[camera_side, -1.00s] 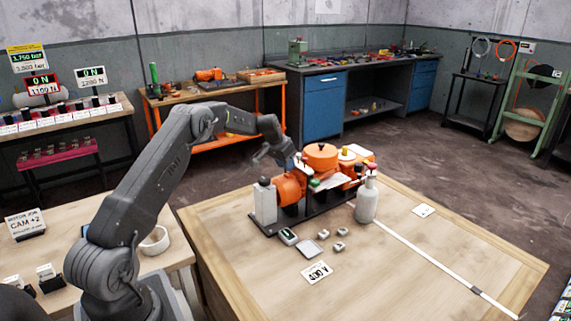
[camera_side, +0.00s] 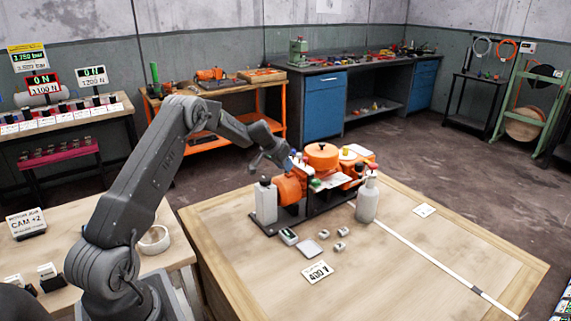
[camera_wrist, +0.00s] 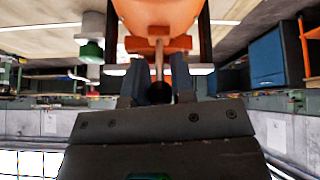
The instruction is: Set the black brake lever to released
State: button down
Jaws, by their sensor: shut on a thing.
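The black brake lever shows in the wrist view as a thin rod with a dark round knob (camera_wrist: 160,91), sticking out from an orange motor housing (camera_wrist: 158,15). My gripper (camera_wrist: 160,82) is shut on the lever, one finger on each side just by the knob. In the side view my gripper (camera_side: 284,160) is at the back left of the orange machine (camera_side: 291,188), which stands on a black base plate on the wooden table. The lever is too small and too covered there to make out.
Small grey parts (camera_side: 341,246) and a 400 V card (camera_side: 317,272) lie in front. The table's right side is mostly clear.

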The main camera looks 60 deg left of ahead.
jog(key=shift+s+t, duration=0.15)
jog(key=shift+t, duration=0.25)
jog(key=c, duration=1)
grip_release()
jog(key=shift+s, duration=0.1)
jog(key=v, duration=1.3)
jog(key=shift+s+d+r, duration=0.15)
jog(key=shift+s+r, duration=0.1)
